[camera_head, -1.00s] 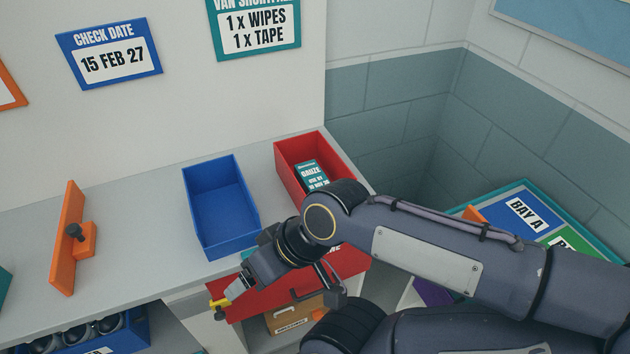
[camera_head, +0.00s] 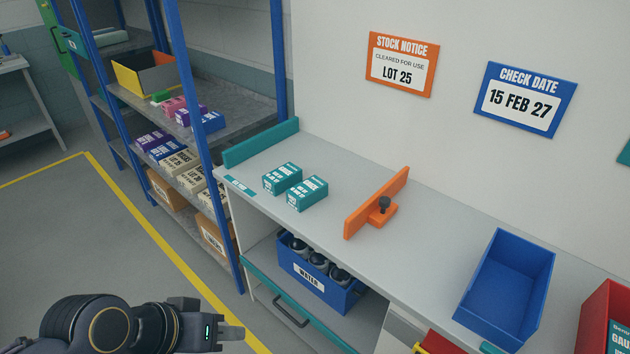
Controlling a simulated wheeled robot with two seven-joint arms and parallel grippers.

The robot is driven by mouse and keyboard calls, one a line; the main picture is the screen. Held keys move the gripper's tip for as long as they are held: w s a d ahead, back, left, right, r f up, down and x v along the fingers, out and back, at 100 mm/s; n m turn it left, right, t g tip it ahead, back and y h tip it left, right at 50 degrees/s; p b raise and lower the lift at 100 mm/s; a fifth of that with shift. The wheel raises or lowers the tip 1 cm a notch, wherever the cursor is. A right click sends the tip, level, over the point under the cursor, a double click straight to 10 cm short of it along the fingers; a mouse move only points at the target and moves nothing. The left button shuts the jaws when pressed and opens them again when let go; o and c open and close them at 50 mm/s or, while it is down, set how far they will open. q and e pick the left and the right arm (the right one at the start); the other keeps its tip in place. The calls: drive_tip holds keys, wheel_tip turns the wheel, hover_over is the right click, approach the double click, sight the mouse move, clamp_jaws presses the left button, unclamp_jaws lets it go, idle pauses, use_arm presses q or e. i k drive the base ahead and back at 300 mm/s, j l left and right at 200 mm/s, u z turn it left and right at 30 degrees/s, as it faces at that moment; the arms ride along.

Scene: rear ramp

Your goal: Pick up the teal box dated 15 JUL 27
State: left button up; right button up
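Two teal boxes with white printed labels stand side by side on the grey counter, between a teal end board and an orange divider. One is the left teal box (camera_head: 282,178); the other is the right teal box (camera_head: 307,193). Their print is too small to read, so I cannot tell which bears 15 JUL 27. Another teal box (camera_head: 618,338) is partly visible in the red bin at the right edge. My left gripper (camera_head: 232,333) is low over the floor, apart from the boxes, seen edge-on; its opening cannot be judged. My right gripper is not in view.
The orange divider (camera_head: 375,203) stands right of the boxes; an empty blue bin (camera_head: 508,290) is farther right. Below the counter are a blue crate of bottles (camera_head: 318,286) and a teal-edged drawer (camera_head: 300,315). A blue-framed shelf rack (camera_head: 279,80) stands left. Counter around the boxes is clear.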

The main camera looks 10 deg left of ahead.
sight(281, 179)
drive_tip(key=u, duration=1.25)
drive_tip(key=i+l+u, duration=0.1)
drive_tip(key=i, duration=0.6)
drive_tip(key=i+l+u, duration=0.1)
drive_tip(key=i, duration=0.65)
